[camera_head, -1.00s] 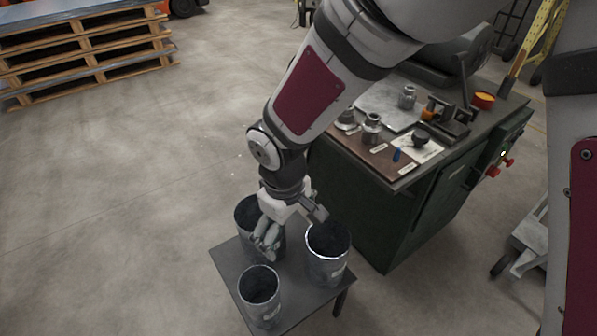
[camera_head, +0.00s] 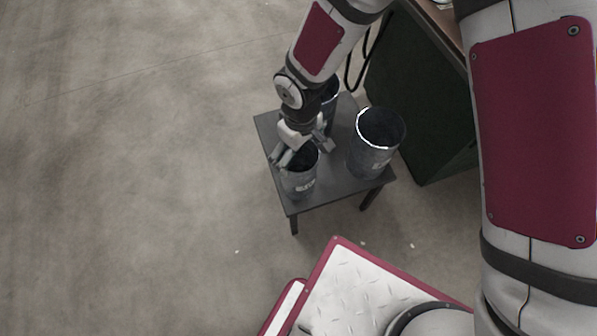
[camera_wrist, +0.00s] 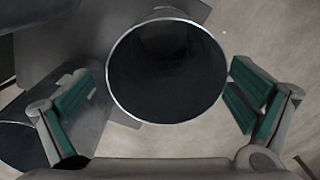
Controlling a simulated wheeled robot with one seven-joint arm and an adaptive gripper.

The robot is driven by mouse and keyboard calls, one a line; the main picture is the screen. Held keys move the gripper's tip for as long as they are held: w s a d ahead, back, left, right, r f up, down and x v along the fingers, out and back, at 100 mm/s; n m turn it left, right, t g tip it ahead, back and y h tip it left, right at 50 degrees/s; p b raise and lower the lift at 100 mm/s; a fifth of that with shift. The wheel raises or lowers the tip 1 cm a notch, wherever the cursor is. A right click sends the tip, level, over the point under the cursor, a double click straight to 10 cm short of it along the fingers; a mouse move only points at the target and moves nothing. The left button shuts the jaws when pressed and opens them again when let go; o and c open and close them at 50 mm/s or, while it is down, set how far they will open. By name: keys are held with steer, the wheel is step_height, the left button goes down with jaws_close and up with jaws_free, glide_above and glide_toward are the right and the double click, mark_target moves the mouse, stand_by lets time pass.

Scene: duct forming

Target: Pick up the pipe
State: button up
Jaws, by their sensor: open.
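Several dark grey metal pipes stand on a small dark table (camera_head: 345,185). The front-left pipe (camera_head: 299,184) stands upright below my gripper (camera_head: 303,152). In the wrist view my gripper (camera_wrist: 165,95) is open, with one green-padded finger on each side of a round, open-topped pipe (camera_wrist: 166,72). The fingers show gaps to its rim and hold nothing. A larger pipe (camera_head: 373,152) stands to the right, with a bright rim. A back pipe (camera_head: 331,100) is partly hidden by my arm.
A dark green cabinet (camera_head: 418,95) stands close behind the table on the right. Another dark round opening (camera_wrist: 20,146) shows at the lower left of the wrist view. The concrete floor (camera_head: 130,170) to the left is clear.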

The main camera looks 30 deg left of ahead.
mark_target(298, 186)
steer(key=f, duration=0.1)
steer(key=f+b, duration=0.1)
steer(key=f, duration=0.1)
steer(key=f+b, duration=0.1)
steer(key=f, duration=0.1)
steer(key=shift+s+a+f, duration=0.15)
steer(key=shift+s+a, duration=0.1)
steer(key=shift+a, duration=0.05)
steer(key=c, duration=1.6)
